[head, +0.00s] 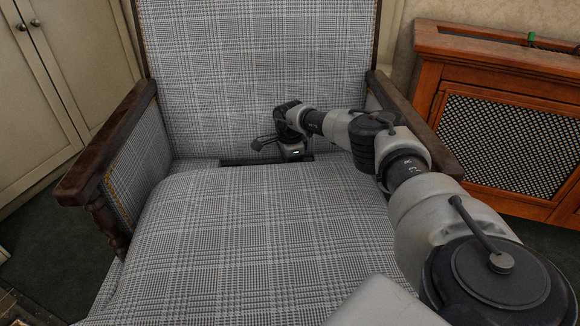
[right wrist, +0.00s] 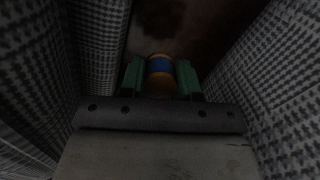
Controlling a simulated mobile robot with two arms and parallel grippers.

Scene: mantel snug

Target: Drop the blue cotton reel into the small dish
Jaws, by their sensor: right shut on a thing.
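The blue cotton reel (right wrist: 160,65) shows in the right wrist view, with a blue band of thread between orange-brown ends. My right gripper (right wrist: 159,72) is shut on it, with a green finger on each side. In the head view my right wrist is down at the back of the armchair's seat, by the dark gap between seat cushion and backrest. The fingers and the reel are hidden there. The small dish is not in either view. My left gripper is not in view.
The checked armchair (head: 240,235) has wooden arms on both sides. Its fabric walls rise close on both sides of my gripper in the right wrist view. A wooden cabinet with a lattice front (head: 510,140) stands at right, with a small green thing (head: 531,37) on top. Pale cupboard doors (head: 55,80) stand at left.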

